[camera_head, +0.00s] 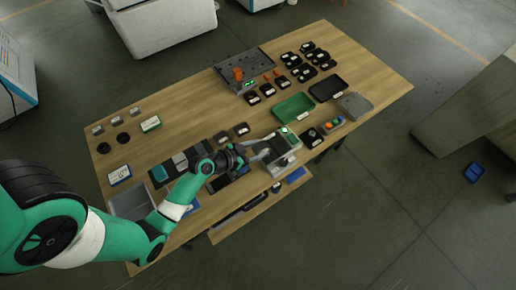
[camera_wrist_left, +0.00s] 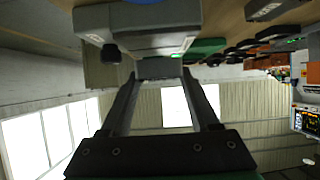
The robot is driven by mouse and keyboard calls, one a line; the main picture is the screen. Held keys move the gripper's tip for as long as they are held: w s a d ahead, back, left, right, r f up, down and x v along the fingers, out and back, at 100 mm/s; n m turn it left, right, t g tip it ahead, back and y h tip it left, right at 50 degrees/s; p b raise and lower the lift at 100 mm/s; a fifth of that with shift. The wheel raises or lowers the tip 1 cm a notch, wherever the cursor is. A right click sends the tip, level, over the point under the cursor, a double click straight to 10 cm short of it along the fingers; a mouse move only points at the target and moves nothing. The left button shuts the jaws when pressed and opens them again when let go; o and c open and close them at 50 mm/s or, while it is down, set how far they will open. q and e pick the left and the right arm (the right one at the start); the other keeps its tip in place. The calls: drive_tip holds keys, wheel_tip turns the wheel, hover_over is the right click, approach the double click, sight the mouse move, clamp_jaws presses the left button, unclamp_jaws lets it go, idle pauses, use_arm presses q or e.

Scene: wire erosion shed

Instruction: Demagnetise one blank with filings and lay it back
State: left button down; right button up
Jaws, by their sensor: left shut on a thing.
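My left gripper (camera_head: 259,150) reaches in from the left over the front middle of the table. In the left wrist view its two fingers (camera_wrist_left: 160,74) are shut on a grey block (camera_wrist_left: 158,67), which looks like a blank. The block is at a grey machine (camera_head: 284,158) with a green-lit panel, also seen in the left wrist view (camera_wrist_left: 150,38). I cannot tell whether block and machine touch. Grey blocks (camera_head: 180,160) sit in a dark holder left of the gripper, partly behind my arm. No filings can be made out. My right gripper is not in view.
A green tray (camera_head: 294,107) and a black tray (camera_head: 327,89) lie behind the machine. A grey fixture plate (camera_head: 262,61), several black blocks (camera_head: 307,57) and a button box (camera_head: 333,125) are around them. A grey bin (camera_head: 128,205) is at front left. Bare wood lies at left centre.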

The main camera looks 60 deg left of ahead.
sight(258, 150)
use_arm(q)
drive_tip(key=shift+r+p, duration=2)
drive_tip(key=shift+r, duration=0.55)
